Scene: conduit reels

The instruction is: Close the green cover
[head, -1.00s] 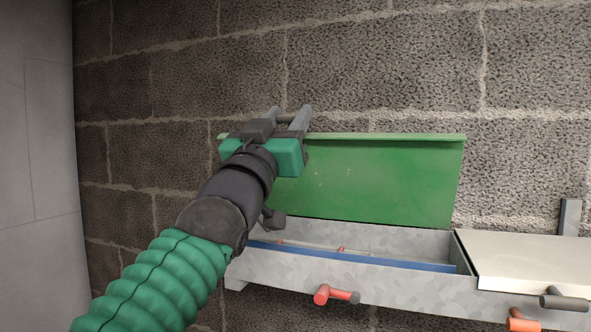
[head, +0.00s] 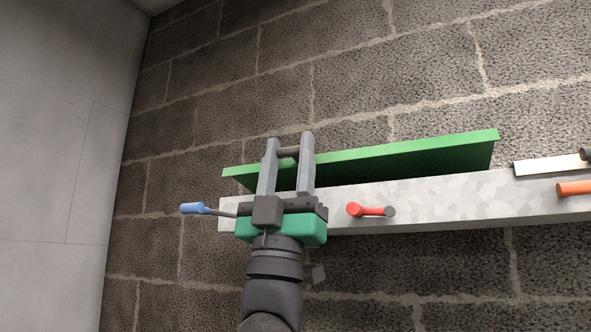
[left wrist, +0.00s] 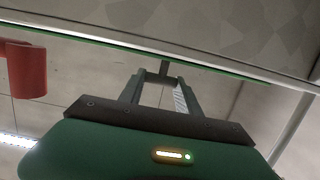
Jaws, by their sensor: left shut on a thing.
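The green cover (head: 400,158) stands partly open above the grey metal trough (head: 430,202). In the head view it shows as a narrow slanted strip, with its lighter front lip and darker underside visible. My left gripper (head: 289,153) reaches up in front of the trough's left part. Its fingers are shut on a dark bar between their tips, seemingly the cover's handle. In the left wrist view the gripper (left wrist: 160,82) has this bar at its tips, near a thin green edge. The trough's inside is hidden. My right gripper is not in view.
A red knob with a dark end (head: 368,210) sticks out of the trough's front, right of my left gripper. A blue-ended rod (head: 193,208) sticks out at the left. A pale lid (head: 548,165) and an orange knob (head: 574,188) are at the right. A block wall stands behind.

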